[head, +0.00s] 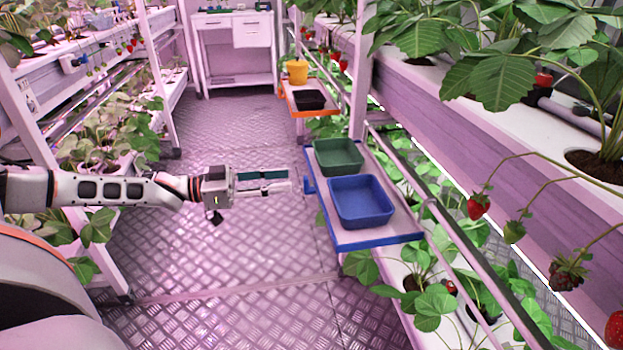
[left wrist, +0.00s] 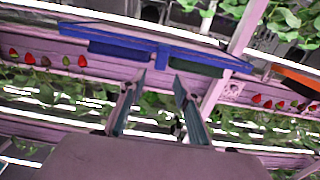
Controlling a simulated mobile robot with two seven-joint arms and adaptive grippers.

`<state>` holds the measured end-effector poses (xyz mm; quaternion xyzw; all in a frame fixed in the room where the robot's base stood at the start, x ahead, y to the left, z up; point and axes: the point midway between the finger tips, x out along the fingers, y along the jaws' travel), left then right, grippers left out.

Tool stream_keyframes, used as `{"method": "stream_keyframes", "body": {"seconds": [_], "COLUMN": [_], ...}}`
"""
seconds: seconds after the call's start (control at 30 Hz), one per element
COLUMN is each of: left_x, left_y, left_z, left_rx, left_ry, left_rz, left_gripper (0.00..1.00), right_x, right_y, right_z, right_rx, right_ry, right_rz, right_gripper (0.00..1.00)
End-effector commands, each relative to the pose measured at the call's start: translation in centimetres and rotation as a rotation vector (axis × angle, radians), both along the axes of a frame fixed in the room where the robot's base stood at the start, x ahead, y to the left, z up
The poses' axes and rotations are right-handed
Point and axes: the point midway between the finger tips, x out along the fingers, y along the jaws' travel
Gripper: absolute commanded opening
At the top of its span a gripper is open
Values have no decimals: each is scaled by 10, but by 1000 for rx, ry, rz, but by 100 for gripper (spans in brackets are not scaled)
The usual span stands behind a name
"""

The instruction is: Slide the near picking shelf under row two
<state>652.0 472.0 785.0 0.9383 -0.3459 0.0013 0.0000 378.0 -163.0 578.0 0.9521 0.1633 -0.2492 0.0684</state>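The near picking shelf (head: 385,238) has a blue edge and sticks out from the right-hand rack. It carries a blue bin (head: 361,202) and a green bin (head: 338,157). A small blue handle (head: 309,185) stands out from its left edge. My left gripper (head: 288,181) is just left of this handle, apart from it, and points right at it. In the left wrist view the gripper (left wrist: 158,80) is open and empty. The shelf's blue edge (left wrist: 110,35) and handle (left wrist: 162,58) show beyond the fingertips. My right gripper is not in view.
Strawberry plants and berries hang around the right-hand trough (head: 450,130). The metal aisle floor (head: 230,255) is clear. A white cabinet (head: 235,60) closes the far end.

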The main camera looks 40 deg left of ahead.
Motion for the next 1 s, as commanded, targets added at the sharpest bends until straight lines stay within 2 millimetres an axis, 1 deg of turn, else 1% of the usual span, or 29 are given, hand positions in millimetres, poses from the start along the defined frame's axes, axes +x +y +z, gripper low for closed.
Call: {"method": "stream_keyframes", "body": {"seconds": [0.03, 0.17, 0.3, 0.5, 0.77, 0.97, 1.0], "left_x": [4, 18, 32, 45, 51, 51, 51], "left_y": [-5, -17, -29, -40, -45, -45, -45], "left_z": [-8, -11, -11, -7, -3, -2, -2], "left_rx": [-1, -2, 0, -1, 1, 1, 1], "left_ry": [8, 11, 11, 7, 3, 2, 2], "left_rz": [-2, -2, -1, 0, 1, 1, 1], "left_gripper": [32, 32, 32, 32, 32, 32, 24], "right_x": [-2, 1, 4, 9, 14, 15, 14], "right_y": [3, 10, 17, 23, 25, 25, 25], "right_z": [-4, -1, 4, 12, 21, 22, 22], "right_rx": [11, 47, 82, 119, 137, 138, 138], "right_ry": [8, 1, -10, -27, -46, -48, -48], "right_rz": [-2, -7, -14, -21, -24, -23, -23], "right_gripper": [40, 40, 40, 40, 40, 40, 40]}}
